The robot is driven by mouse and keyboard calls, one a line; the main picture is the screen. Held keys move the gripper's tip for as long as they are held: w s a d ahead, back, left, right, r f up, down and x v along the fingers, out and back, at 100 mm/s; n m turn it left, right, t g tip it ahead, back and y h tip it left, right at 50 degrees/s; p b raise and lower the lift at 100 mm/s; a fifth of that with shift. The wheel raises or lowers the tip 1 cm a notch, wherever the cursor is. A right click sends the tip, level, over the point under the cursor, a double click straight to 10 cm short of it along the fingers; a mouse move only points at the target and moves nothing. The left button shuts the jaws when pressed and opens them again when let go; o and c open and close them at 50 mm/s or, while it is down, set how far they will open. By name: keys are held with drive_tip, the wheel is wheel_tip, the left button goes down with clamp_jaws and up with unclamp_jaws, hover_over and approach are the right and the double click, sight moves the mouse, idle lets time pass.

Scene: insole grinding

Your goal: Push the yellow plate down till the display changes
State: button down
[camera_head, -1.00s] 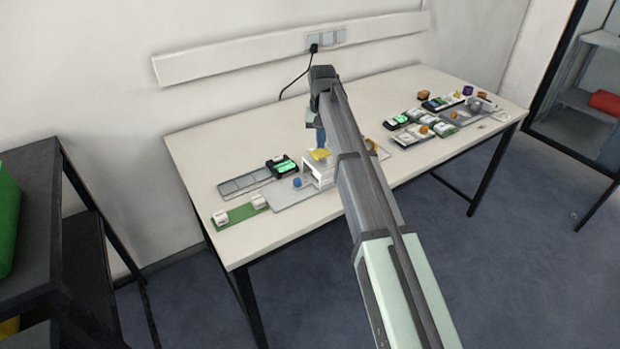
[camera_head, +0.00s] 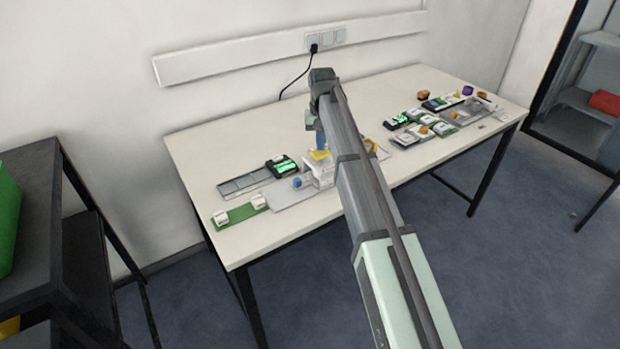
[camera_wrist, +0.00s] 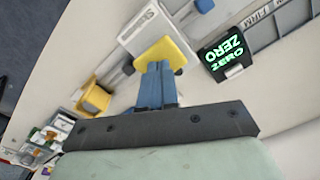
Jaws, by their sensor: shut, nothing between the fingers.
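The yellow plate (camera_wrist: 172,52) sits on top of a white block-like device (camera_wrist: 145,28); in the head view the plate (camera_head: 319,155) shows small beside my arm. My gripper (camera_wrist: 157,68) is shut and empty, its blue fingertips at the near edge of the plate, seeming to touch or overlap it; exact contact is hard to tell. The display (camera_wrist: 227,52) is a black unit with green lit text, which reads "ZERO" with another word under it in the wrist view; it also shows in the head view (camera_head: 282,166). My arm hides part of the device in the head view.
A grey tray strip (camera_head: 243,182) and a green strip (camera_head: 240,212) with white pieces lie to the left. A yellow-orange block (camera_wrist: 95,97) stands near the device. Several small units crowd the table's right side. The table's (camera_head: 220,145) back left is clear.

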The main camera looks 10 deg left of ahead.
drive_tip(key=shift+f, duration=1.05)
idle(0.6)
drive_tip(key=shift+r, duration=0.1)
wheel_tip(320, 180, up, 9)
idle(1.2)
idle(0.3)
